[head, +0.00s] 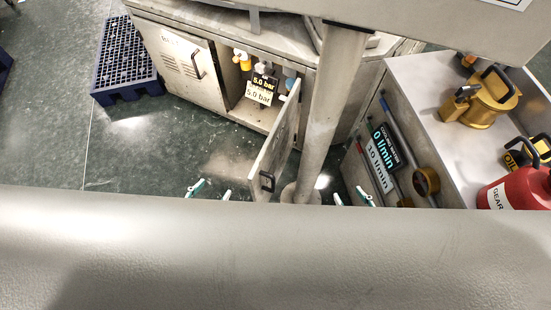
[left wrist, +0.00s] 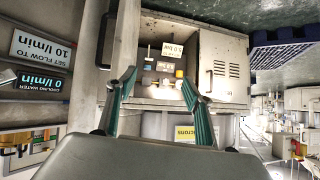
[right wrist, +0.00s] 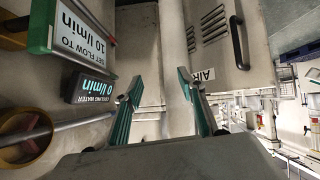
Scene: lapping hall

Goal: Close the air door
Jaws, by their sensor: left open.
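The air door (head: 277,150) stands swung open from the cabinet, seen nearly edge-on in the head view, with a black handle (head: 267,182) near its free edge. In the right wrist view its outer face (right wrist: 200,55) shows an AIR label, louvres and a black handle (right wrist: 237,42). My left gripper (head: 211,191) is open and empty, to the left of the door; it also shows in the left wrist view (left wrist: 160,82). My right gripper (head: 351,196) is open and empty, to the right of the door and post; it also shows in the right wrist view (right wrist: 159,80).
The open compartment (head: 262,112) holds fittings and a 5.0 bar sign. A louvred door (head: 178,62) beside it is shut. A grey post (head: 330,110) stands close right of the air door. The cooling-water cabinet (head: 413,95) is at right, a blue pallet (head: 125,55) at left.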

